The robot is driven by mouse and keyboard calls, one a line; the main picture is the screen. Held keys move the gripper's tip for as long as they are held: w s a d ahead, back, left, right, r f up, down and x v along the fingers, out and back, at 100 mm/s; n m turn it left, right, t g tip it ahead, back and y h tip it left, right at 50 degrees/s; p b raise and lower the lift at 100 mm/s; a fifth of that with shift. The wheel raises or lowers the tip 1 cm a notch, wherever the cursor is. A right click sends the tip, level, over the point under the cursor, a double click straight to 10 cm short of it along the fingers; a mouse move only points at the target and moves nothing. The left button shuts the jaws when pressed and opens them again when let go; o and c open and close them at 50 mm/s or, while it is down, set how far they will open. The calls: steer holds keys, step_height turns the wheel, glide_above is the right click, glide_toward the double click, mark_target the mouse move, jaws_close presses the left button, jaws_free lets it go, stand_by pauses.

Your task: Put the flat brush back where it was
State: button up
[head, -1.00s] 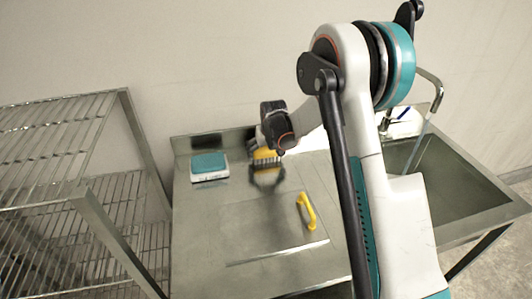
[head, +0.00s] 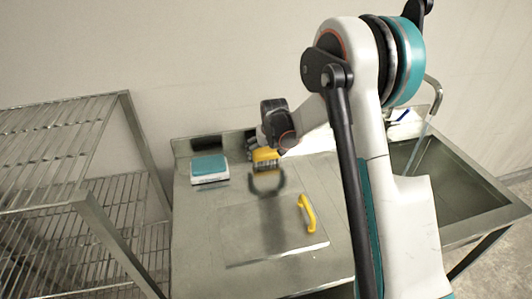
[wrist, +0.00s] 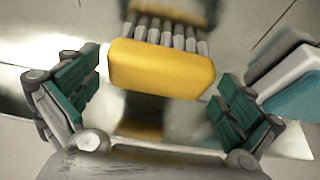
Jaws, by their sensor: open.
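A yellow brush (head: 265,154) with grey bristles is at the back of the steel counter, bristles downward, and I take it to be the flat brush. In the wrist view the yellow brush body (wrist: 160,68) lies between the fingertips of my gripper (wrist: 161,82). The green-padded fingers are spread to either side of it. The left fingertip is very near its edge; I cannot tell whether it touches. The bristles and their reflection show beyond the body. In the head view my wrist is above and right of the brush, and the fingers are mostly hidden.
A teal-and-white block (head: 210,168) lies left of the brush; it also shows at the right of the wrist view (wrist: 292,85). A yellow handle (head: 307,212) is on the counter (head: 225,275). A wire rack (head: 75,190) stands left, a sink (head: 440,180) right.

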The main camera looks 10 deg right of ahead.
steer(key=s+r+t+p, duration=0.1)
steer(key=s+r+p, duration=0.1)
steer(key=s+r, duration=2)
steer(key=s+t, duration=0.1)
steer(key=s, duration=1.7)
steer(key=shift+s+r+t, duration=0.35)
steer(key=shift+r+t, duration=0.05)
